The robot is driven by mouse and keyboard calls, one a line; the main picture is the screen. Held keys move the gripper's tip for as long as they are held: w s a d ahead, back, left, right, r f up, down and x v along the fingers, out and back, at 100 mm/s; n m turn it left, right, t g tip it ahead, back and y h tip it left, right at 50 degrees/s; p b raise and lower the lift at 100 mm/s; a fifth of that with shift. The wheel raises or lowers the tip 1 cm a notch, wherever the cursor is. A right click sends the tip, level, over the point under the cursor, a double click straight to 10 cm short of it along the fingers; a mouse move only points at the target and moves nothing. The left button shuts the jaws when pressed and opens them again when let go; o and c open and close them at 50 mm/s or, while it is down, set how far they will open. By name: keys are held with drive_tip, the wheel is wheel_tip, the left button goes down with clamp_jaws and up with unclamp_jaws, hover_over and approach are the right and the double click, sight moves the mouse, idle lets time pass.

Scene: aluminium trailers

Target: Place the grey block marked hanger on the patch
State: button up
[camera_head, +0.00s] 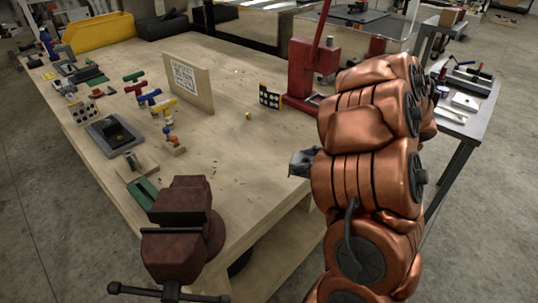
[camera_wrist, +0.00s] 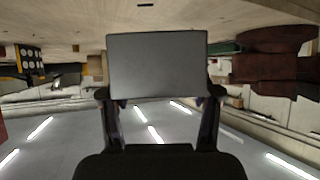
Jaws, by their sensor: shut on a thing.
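A plain grey block (camera_wrist: 157,65) fills the upper middle of the wrist view, held between the two fingers of my gripper (camera_wrist: 160,94). No marking can be read on the face that shows. In the head view my gripper (camera_head: 302,162) is a small dark shape at the right edge of the wooden workbench (camera_head: 235,150), mostly hidden behind my copper arm. I cannot tell the block apart from the gripper there. I cannot make out with certainty which surface is the patch.
A dark red vise (camera_head: 181,225) stands at the near corner, with a green flat piece (camera_head: 143,193) beside it. A wooden board with a printed code (camera_head: 188,82), a dotted card (camera_head: 269,98) and a red press (camera_head: 313,70) stand farther back. The bench middle is mostly clear.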

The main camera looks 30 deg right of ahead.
drive_tip(key=p, duration=0.4)
hover_over(267, 158)
drive_tip(key=shift+w+f, duration=0.15)
drive_tip(key=shift+f, duration=2.3)
drive_tip(key=shift+f, duration=0.15)
drive_tip(key=o, duration=1.6)
